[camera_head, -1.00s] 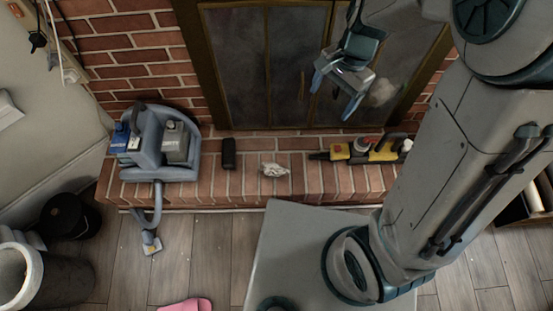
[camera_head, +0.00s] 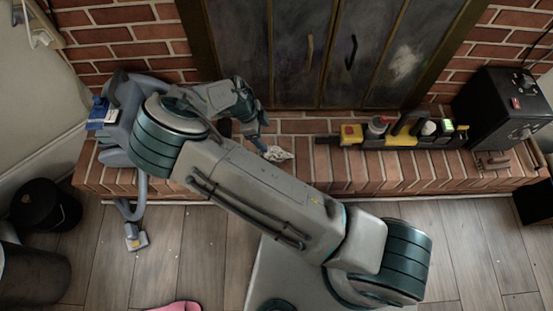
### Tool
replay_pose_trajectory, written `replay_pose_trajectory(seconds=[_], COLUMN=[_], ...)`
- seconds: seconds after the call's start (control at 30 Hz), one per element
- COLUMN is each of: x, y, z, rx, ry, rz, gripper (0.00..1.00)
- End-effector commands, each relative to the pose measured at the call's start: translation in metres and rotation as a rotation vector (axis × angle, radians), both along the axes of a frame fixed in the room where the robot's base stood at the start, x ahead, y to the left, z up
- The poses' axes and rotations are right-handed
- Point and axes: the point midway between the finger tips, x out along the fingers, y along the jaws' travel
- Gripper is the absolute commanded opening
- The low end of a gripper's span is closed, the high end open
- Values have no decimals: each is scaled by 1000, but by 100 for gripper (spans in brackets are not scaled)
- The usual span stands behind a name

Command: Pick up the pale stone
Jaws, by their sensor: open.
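The pale stone (camera_head: 280,154) is a small, whitish, crumpled-looking lump on the brick hearth (camera_head: 340,180), in front of the fireplace doors. My gripper (camera_head: 259,144) points down just left of the stone, with a blue-grey finger close to its left edge. The gripper is open. Much of it is hidden behind my arm, and I cannot tell whether the finger touches the stone.
A yellow and black tool (camera_head: 400,135) lies to the right on the hearth, with small items beside it. A black box (camera_head: 500,110) stands at the far right. A blue-grey vacuum cleaner (camera_head: 118,150) stands at the left, partly behind my arm.

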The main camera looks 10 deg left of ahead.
Motion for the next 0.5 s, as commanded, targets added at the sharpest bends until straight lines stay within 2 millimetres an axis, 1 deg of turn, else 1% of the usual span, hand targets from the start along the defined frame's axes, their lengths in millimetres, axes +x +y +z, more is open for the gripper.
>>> replay_pose_trajectory(seconds=[0.03,0.17,0.27,0.4,0.5], x=[-1,-1,0,1,2], y=[4,6,1,-10,-17], z=[-11,-23,-37,-64,-81], rx=[-11,-21,-22,-22,-22], ry=[-18,-42,-46,-44,-42], rz=[0,-9,-12,-13,-11], gripper=[80,80,80,80,80])
